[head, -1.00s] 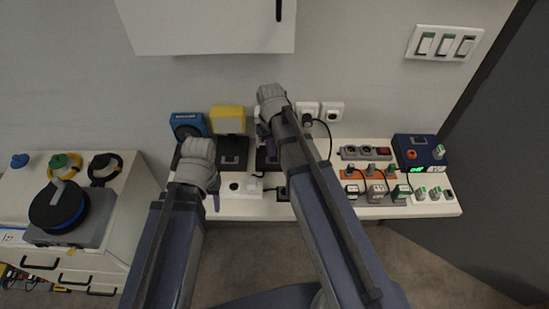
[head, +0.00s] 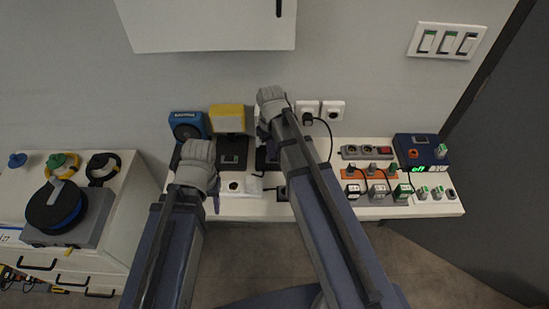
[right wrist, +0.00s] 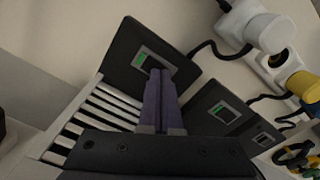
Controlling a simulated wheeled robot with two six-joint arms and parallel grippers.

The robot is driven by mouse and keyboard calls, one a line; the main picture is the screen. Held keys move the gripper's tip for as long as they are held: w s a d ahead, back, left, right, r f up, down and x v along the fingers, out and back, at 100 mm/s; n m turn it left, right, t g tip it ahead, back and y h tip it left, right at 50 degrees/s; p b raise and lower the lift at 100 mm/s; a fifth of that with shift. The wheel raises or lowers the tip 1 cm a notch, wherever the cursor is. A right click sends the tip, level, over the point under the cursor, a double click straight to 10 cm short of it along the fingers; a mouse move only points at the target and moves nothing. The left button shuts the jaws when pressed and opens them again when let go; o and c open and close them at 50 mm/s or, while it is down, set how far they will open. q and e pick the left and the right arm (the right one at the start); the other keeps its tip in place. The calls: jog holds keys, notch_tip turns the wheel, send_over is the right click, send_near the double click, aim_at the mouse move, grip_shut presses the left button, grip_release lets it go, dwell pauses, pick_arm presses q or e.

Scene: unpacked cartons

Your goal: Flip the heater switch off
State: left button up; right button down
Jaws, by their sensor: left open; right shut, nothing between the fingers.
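A black switch box (right wrist: 130,50) with a green-marked rocker (right wrist: 154,62) is in the right wrist view. It stands against a white ribbed body (right wrist: 95,118) that looks like the heater. My right gripper (right wrist: 160,78) is shut and empty, its purple fingertips at the rocker's lower right edge in the picture. I cannot tell whether they touch it. In the head view the right gripper (head: 263,130) is mostly hidden behind its own arm, over a dark box on the bench. My left gripper (head: 216,196) is open and empty over the bench's left part.
More black switch boxes (right wrist: 215,110) and white plugs (right wrist: 268,30) with black cables lie close to the right gripper. The white bench (head: 330,210) holds sockets and switches on its right.

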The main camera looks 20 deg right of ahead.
pick_arm(q)
jog(key=shift+f, duration=0.15)
pick_arm(e)
jog(key=shift+f, duration=0.2)
jog(key=shift+r, duration=0.2)
pick_arm(q)
notch_tip(320, 180, up, 7)
jog(key=p, duration=0.7)
pick_arm(e)
notch_tip(320, 180, up, 7)
jog(key=shift+f, duration=0.1)
